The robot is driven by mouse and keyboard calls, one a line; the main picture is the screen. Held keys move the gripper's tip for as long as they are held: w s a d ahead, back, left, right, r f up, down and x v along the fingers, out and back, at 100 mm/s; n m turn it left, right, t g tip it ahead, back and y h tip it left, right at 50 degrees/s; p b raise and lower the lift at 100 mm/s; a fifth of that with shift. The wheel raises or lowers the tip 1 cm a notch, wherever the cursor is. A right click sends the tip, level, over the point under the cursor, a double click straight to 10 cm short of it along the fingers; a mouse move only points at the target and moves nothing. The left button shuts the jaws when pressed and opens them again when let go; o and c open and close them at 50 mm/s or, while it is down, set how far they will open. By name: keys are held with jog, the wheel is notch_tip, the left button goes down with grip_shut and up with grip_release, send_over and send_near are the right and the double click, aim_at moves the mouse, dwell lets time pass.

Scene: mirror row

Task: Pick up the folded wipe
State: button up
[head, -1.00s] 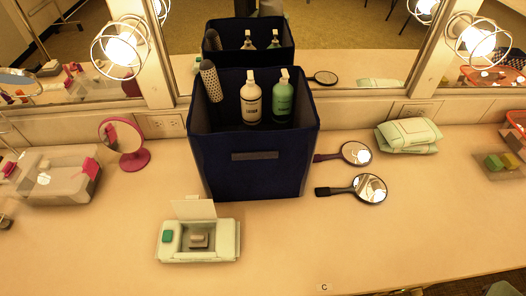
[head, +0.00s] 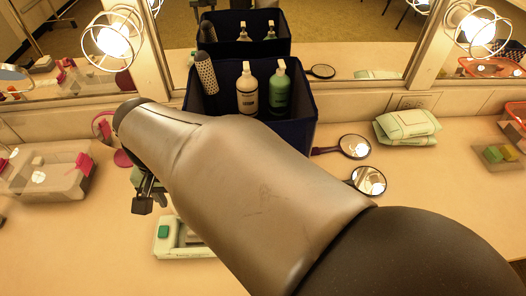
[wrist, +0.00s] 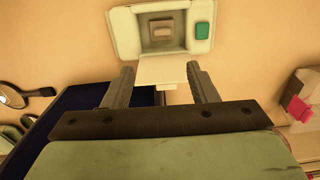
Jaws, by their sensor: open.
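A small grey-brown block (wrist: 162,31), which looks like the folded wipe, lies in the well of a pale green case at the top of the wrist view (wrist: 125,30). The case's lid (wrist: 162,72) stands open, and a green piece (wrist: 202,30) sits beside the well. My gripper (wrist: 160,75) is open and empty, its fingers apart on either side of the lid in the picture, short of the block.
A dark blue bin (wrist: 82,108) with bottles and a brush stands close beside my gripper. Hand mirrors (head: 368,181) and a pale green packet (head: 407,126) lie to the right. A clear tray (head: 45,180) and pink mirror (head: 103,128) stand left.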

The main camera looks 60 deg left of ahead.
jog(key=f, duration=0.4)
jog(key=f+p, duration=0.1)
jog(key=f, duration=0.7)
jog(key=shift+s, duration=0.25)
jog(key=shift+d+f+p, duration=0.1)
jog(key=shift+f+p, duration=0.7)
jog(key=shift+f, duration=1.9)
jog(key=c, duration=0.6)
